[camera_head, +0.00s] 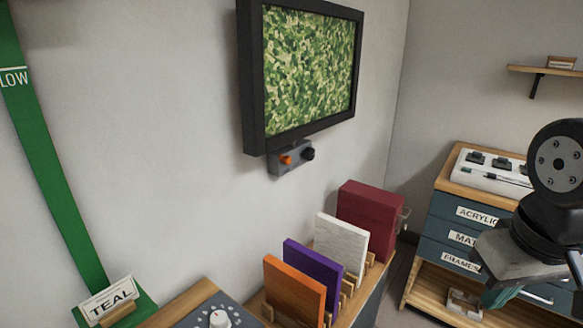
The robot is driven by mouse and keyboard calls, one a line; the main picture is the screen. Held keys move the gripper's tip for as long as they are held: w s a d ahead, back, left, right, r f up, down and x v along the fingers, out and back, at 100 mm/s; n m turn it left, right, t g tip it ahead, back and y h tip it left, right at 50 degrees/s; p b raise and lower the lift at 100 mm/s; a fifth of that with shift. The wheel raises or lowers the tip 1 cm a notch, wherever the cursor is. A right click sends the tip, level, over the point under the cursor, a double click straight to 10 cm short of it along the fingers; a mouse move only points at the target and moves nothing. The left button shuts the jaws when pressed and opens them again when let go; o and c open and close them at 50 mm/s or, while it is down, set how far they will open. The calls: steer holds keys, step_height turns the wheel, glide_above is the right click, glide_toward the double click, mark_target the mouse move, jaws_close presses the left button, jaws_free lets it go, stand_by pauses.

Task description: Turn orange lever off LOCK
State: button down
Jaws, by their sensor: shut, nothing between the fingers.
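The orange lever (286,160) is a small orange piece on the front of a grey box (290,159) mounted under a wall screen. A black knob (308,154) sits to its right on the same box. The lever is too small to read its setting, and no LOCK marking is legible. My gripper (497,297) is at the lower right, pointing down in front of the drawer cabinet. It looks shut and empty, far to the right of the lever and not touching it.
The black-framed screen (310,75) hangs above the box. Below stand orange (293,290), purple (310,275), white (341,245) and dark red (371,220) panels or boxes. A drawer cabinet (440,235) is at the right. A green strip (45,150) and TEAL sign (110,300) are left.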

mark_target(287, 160)
steer(key=w+a+n+t+y, duration=0.1)
steer(key=w+a+n+t, duration=0.3)
steer(key=w, duration=0.6)
steer(key=w+d+n+t, duration=0.1)
steer(key=w+n+t, duration=0.1)
steer(key=w+n, duration=0.55)
steer(key=w+a+n+t+y, duration=0.1)
steer(key=w+a+n+t, duration=0.15)
steer(key=w, duration=0.85)
steer(key=w+a+f+n+y, duration=0.1)
steer(key=w+a+n+y, duration=0.1)
steer(key=a+n+y, duration=0.4)
steer(key=w+a+f+n+y, duration=0.2)
steer(key=a+n+y, duration=0.4)
steer(key=a+n, duration=0.3)
steer(key=shift+a+n+y, duration=0.25)
steer(key=shift+n+y, duration=0.05)
steer(key=shift+n, duration=0.1)
steer(key=shift+w+a+t, duration=0.1)
steer(key=shift+t, duration=0.15)
steer(key=w+a, duration=0.6)
steer(key=w, duration=0.3)
steer(key=shift+w+r, duration=0.3)
steer(key=shift+w, duration=0.05)
